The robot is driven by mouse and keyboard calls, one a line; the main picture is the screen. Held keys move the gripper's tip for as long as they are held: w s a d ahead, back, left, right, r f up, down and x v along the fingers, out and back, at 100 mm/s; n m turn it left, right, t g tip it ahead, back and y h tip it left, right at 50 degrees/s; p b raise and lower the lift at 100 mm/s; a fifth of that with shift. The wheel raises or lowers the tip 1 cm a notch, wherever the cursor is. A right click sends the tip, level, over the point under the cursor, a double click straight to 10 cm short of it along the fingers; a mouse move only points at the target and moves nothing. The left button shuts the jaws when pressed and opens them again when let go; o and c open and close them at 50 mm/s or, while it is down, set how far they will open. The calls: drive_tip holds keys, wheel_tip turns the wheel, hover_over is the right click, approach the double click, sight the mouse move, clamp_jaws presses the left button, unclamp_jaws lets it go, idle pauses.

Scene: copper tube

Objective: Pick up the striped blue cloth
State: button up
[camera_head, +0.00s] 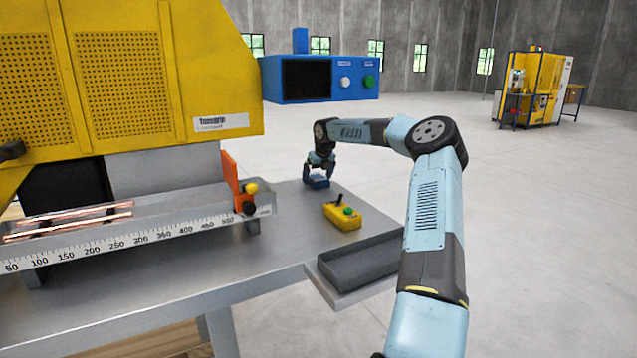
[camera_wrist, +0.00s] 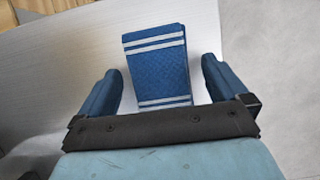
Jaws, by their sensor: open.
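The striped blue cloth (camera_wrist: 157,73) is a folded blue block with white stripes near its two ends. In the wrist view it lies on the grey table top between my gripper's two blue fingers. My gripper (camera_wrist: 162,88) is open, with a visible gap between each finger and the cloth. In the head view my gripper (camera_head: 319,175) points down at the far end of the table, right over the cloth (camera_head: 318,182), which shows only as a small blue patch there. The height of the fingers above the table is hard to tell.
A yellow control box (camera_head: 342,215) with a green button stands on the table nearer the front. A grey tray (camera_head: 360,262) sits at the table's right edge. A ruled rail (camera_head: 160,231) with copper tubes and an orange stop (camera_head: 233,180) lies left, under a yellow machine (camera_head: 120,75).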

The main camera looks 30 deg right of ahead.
drive_tip(key=shift+f, duration=0.25)
idle(0.4)
drive_tip(key=shift+c, duration=0.4)
drive_tip(key=c, duration=0.9)
